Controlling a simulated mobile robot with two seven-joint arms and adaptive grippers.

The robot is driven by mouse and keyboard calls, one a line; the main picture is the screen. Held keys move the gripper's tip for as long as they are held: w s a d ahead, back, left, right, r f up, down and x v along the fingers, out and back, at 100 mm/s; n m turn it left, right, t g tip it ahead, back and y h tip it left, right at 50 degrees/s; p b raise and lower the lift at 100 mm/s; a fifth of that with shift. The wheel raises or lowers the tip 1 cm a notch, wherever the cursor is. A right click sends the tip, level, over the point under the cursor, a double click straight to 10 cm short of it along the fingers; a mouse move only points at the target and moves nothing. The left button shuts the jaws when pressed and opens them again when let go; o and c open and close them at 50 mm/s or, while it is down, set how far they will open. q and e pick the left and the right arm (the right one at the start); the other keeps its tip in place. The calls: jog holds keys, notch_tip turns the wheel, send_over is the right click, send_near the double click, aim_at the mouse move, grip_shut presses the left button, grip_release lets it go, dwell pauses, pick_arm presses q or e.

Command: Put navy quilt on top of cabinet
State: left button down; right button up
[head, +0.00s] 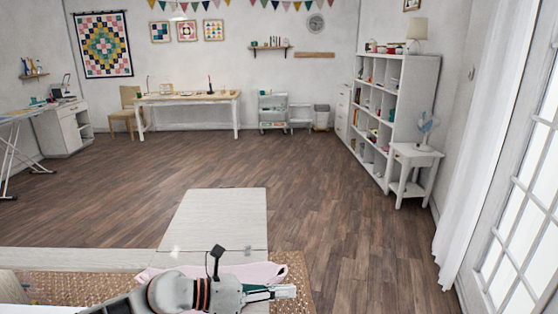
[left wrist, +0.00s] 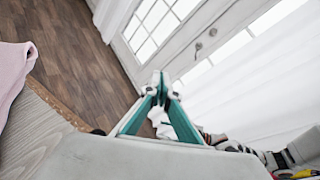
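I see no navy quilt in either view. A white cubby cabinet (head: 395,105) stands against the right wall, with small items and a lamp on its top. A lower white cabinet (head: 62,128) stands at the far left with things on it; I cannot tell which cabinet is meant. My left gripper (head: 288,291) is low in the head view, in front of a folded pink cloth (head: 262,272). In the left wrist view its teal fingers (left wrist: 163,88) converge at the tips, with nothing seen held. My right gripper does not show.
A pale wood surface (head: 65,259) with a panel (head: 215,215) beyond it lies close in front, beside a brown woven surface (head: 300,262). A side table (head: 412,165) with a fan and white curtains (head: 475,150) stand at right. The middle floor is clear.

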pick_arm(q)
notch_tip(320, 180, up, 11)
jog(key=w+a+n+t, duration=0.1)
jog(key=a+n+t, duration=0.2)
jog(key=n+t, duration=0.95)
jog(key=w+a+f+n+t+y, duration=0.1)
jog(key=a+f+n+y, duration=0.1)
jog(key=a+n+y, duration=0.4)
jog(key=a+f+n+t+y, duration=0.1)
jog(key=a+f+n+y, duration=0.2)
jog(key=a+n+y, duration=0.35)
jog(key=s+a+f+n+g+y, duration=0.5)
jog(key=s+a+f+n, duration=0.2)
jog(key=a+f+n, duration=0.4)
jog(key=s+a+f+n+g+y, duration=0.1)
jog(key=s+a+f+g, duration=0.25)
jog(key=s+a, duration=0.35)
jog(key=s+a+f+n+g+y, duration=0.1)
jog(key=s+a+f+g, duration=0.3)
jog(key=s, duration=0.5)
jog(key=d+f+n+t+h, duration=0.3)
jog(key=d+f+h, duration=0.4)
jog(key=d+f, duration=0.7)
jog(key=shift+w+f+t, duration=0.4)
jog(key=shift+f+t, duration=0.2)
jog(key=shift+f, duration=1.25)
